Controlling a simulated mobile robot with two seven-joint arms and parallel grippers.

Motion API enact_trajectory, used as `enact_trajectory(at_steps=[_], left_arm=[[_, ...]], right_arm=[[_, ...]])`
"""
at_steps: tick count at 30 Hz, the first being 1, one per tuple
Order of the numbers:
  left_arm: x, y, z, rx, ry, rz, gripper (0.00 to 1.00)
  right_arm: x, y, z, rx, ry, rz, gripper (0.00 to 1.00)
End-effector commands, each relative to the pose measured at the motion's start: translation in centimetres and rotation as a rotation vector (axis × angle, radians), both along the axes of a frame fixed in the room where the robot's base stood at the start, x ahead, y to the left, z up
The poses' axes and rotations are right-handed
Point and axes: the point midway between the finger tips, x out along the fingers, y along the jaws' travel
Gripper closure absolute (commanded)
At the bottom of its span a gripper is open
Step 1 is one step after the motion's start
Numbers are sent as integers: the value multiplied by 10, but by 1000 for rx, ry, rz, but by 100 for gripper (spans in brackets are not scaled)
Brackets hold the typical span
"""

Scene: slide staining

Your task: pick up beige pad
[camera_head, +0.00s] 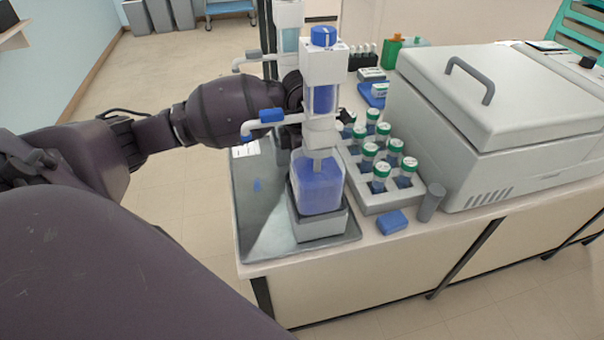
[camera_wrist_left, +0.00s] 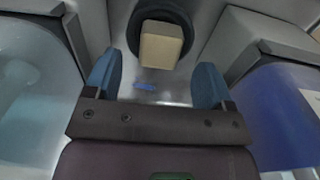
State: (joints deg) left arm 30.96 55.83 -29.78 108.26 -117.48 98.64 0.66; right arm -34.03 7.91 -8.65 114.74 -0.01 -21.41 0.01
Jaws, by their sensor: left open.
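The beige pad (camera_wrist_left: 161,46) is a small block in a dark round holder (camera_wrist_left: 137,24), just ahead of my left gripper (camera_wrist_left: 158,72) in the left wrist view. The gripper's two blue fingers are open and apart, with nothing between their tips. The pad lies in line with the gap between them, slightly beyond. In the head view, my left arm comes in from the left and its wrist ends behind the blue-filled dispenser (camera_head: 320,185), which hides the fingers. The pad cannot be seen in the head view. My right gripper is not in view.
In the left wrist view, a pale container (camera_wrist_left: 30,105) and a blue-filled one (camera_wrist_left: 285,115) flank the gripper closely.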

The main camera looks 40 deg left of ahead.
Motion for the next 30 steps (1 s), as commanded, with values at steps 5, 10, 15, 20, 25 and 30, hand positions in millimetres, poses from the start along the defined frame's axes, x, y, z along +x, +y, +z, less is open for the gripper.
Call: enact_trajectory(at_steps=[5,10,15,20,25,30], left_arm=[[0,0,-23,-1,2,1,23],[0,0,-30,-1,1,0,23],[0,0,-30,0,0,0,23],[0,0,-30,0,0,0,46],[0,0,-30,0,0,0,72],[0,0,-30,0,0,0,80]], right_arm=[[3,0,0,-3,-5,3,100],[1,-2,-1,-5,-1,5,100],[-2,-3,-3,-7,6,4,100],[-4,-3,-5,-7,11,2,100],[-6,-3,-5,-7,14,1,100],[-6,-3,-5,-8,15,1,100]])
